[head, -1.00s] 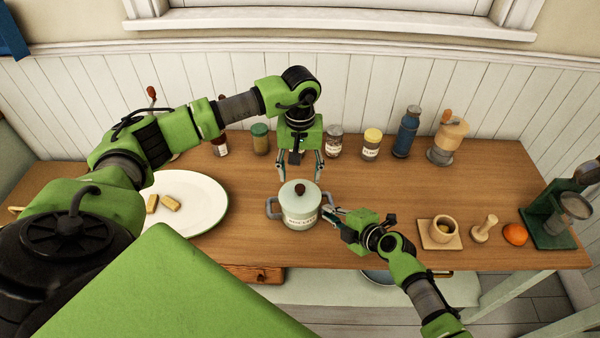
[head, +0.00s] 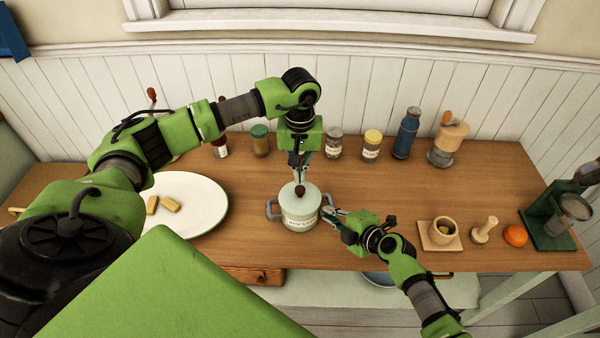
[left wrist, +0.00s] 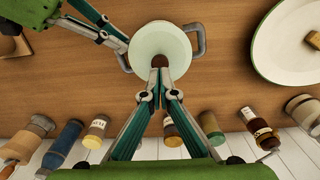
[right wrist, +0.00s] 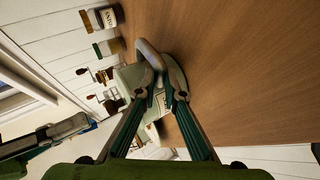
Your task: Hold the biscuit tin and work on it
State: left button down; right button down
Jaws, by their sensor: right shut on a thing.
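The biscuit tin (head: 298,214) is a pale green lidded pot with a dark knob (head: 300,191), a label and two grey side handles. It stands upright on the wooden worktop. My left gripper (head: 301,177) points down above the lid; its fingers are drawn close together at the knob, also seen in the left wrist view (left wrist: 160,70). Whether they grip the knob I cannot tell. My right gripper (head: 327,213) is shut on the tin's right handle, which shows in the right wrist view (right wrist: 148,55). The tin's inside is hidden by the lid.
A white plate (head: 204,213) with biscuit pieces lies left. Several jars, a blue bottle (head: 407,133) and a grinder (head: 447,140) line the back. A mortar (head: 443,230), pestle (head: 485,230), orange (head: 515,236) and green scale-like stand (head: 548,228) are right.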

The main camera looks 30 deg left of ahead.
aim_at(300, 188)
pick_arm(q)
jog(key=shift+f, duration=0.15)
pick_arm(e)
jog(key=shift+f, duration=0.15)
pick_arm(q)
jog(key=shift+f, duration=1.6)
pick_arm(e)
jog(key=shift+s, duration=0.1)
pick_arm(q)
jog(key=shift+r, duration=0.15)
jog(key=shift+r, duration=3.4)
pick_arm(e)
jog(key=c, duration=2)
grip_release()
jog(key=shift+c, duration=0.2)
